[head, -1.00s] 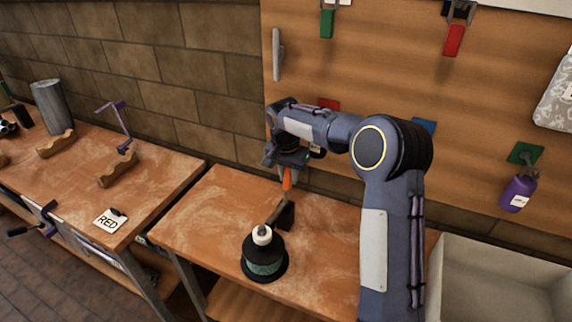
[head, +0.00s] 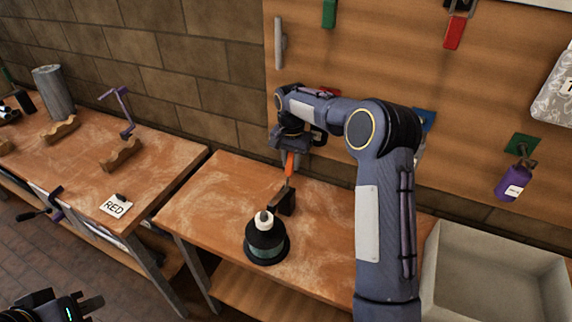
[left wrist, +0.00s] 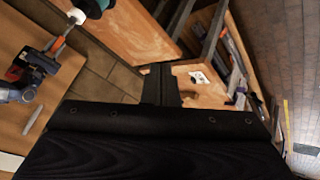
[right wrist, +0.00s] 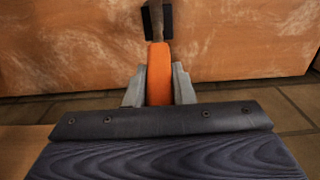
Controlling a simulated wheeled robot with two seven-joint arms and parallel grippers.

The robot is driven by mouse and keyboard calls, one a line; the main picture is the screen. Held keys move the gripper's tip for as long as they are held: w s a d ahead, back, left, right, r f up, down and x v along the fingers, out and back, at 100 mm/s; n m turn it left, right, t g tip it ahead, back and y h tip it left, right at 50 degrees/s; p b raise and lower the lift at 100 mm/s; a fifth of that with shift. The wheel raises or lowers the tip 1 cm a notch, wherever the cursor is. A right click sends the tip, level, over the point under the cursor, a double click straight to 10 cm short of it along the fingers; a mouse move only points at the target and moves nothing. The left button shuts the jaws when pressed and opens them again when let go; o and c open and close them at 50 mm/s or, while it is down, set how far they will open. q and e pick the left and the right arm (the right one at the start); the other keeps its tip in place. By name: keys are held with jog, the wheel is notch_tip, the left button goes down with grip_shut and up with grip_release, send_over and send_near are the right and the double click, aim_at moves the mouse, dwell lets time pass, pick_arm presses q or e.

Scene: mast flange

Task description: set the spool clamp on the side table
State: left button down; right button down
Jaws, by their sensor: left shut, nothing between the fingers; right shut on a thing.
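My right gripper (head: 290,155) is shut on the orange handle of a tool (head: 290,165), which I take to be the spool clamp. The tool points down, with a metal shaft and a dark block at its lower end, just behind a black spool (head: 266,244) with teal winding and a white top. The block is over or on the side table (head: 205,205); I cannot tell if it touches. The right wrist view shows the orange handle (right wrist: 158,75) between the fingers. My left gripper (head: 92,304) is shut and empty at the bottom left, away from the table.
A grey bin (head: 490,275) stands at the right. A tool board (head: 380,60) rises behind. The side table's left part is bare.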

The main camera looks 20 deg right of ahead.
pick_arm(q)
jog(key=w+d+r+m+t+h, duration=0.1)
jog(key=w+d+m, duration=0.2)
jog(key=w+d, duration=0.6)
pick_arm(e)
jog(key=shift+w+d, duration=0.1)
pick_arm(q)
jog(key=m+t+h, duration=0.1)
jog(key=m+h, duration=0.4)
jog(key=m, duration=0.2)
send_near(289, 162)
pick_arm(e)
jog(key=shift+r, duration=0.1)
pick_arm(q)
jog(key=x, duration=0.6)
jog(key=shift+w+d+f, duration=0.15)
jog(key=shift+w+d, duration=0.05)
jog(key=shift+d, duration=0.1)
